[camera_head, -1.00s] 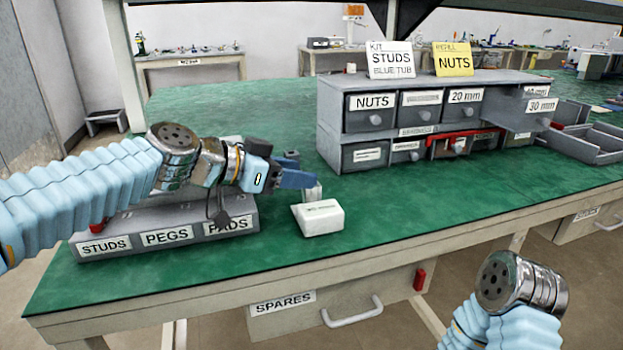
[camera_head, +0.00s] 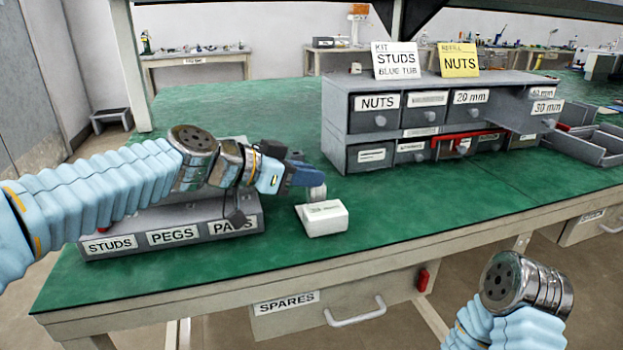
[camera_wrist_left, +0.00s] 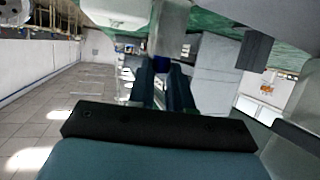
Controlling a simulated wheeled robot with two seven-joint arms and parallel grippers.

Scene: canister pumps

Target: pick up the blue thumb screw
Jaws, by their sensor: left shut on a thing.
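My left gripper (camera_head: 312,178) reaches in from the left, low over the green bench, its blue fingers beside the white block. In the left wrist view its two dark fingers (camera_wrist_left: 165,75) are close together. A small dark blue piece, which looks like the blue thumb screw (camera_wrist_left: 162,63), shows between their tips; the fingers are shut on it. In the head view the fingers hide the screw. A short pale grey cylinder (camera_head: 317,193) shows just under the fingertips, by the white block; whether it joins the screw I cannot tell. My right gripper is out of view.
The white labelled block (camera_head: 324,218) stands close in front of the fingertips. A grey tray (camera_head: 170,237) labelled studs, pegs and pads lies under my left arm. A grey drawer cabinet (camera_head: 430,128) stands behind right. The bench top (camera_head: 430,205) is clear right of the block.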

